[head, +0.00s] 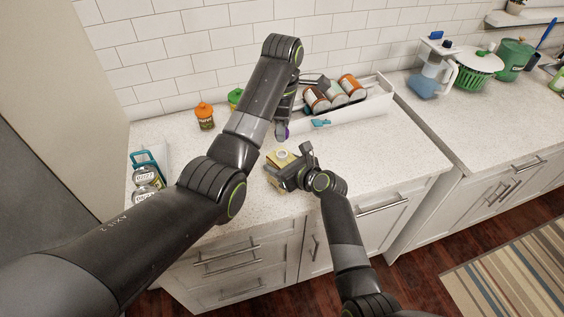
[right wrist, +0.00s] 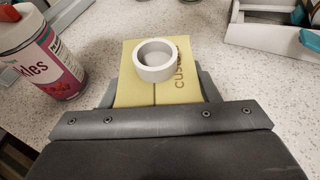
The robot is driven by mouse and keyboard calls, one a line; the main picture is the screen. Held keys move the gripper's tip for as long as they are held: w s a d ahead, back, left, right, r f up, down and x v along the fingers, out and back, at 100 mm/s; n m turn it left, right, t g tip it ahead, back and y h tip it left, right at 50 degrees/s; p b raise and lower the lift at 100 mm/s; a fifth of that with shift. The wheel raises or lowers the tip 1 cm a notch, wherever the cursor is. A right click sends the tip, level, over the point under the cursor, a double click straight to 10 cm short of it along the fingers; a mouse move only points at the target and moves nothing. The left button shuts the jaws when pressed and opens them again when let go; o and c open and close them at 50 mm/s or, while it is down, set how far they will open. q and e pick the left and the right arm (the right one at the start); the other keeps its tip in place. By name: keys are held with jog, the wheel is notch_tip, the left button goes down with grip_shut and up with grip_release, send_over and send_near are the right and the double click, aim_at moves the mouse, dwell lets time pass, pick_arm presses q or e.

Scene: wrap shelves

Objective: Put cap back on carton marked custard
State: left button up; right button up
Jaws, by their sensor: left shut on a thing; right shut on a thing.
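The yellow carton (head: 280,159) stands on the counter, and its open white spout (head: 282,154) faces up. In the right wrist view the carton (right wrist: 131,92) shows part of the word "custard", and its white spout ring (right wrist: 154,61) has no cap on it. My right gripper (head: 285,176) is shut on the carton, with a finger on each side. My left gripper (head: 283,125) is shut on a small purple thing (head: 287,133) that looks like the cap. It is above and behind the carton, apart from the spout. My left arm hides part of the counter.
A white bin (head: 362,110) with several jars stands behind, a small blue item (head: 321,122) at its front. An orange-lidded bottle (head: 204,117) and a green-lidded one (head: 235,97) stand left. A labelled jar (right wrist: 42,55) is near the carton. Counter right of the carton is clear.

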pick_arm(q)
send_over(282, 154)
jog(key=shift+d+f, duration=0.1)
jog(key=shift+f, duration=2.1)
jog(key=shift+f, duration=0.1)
jog(key=shift+f, duration=0.75)
jog(key=shift+f, duration=0.6)
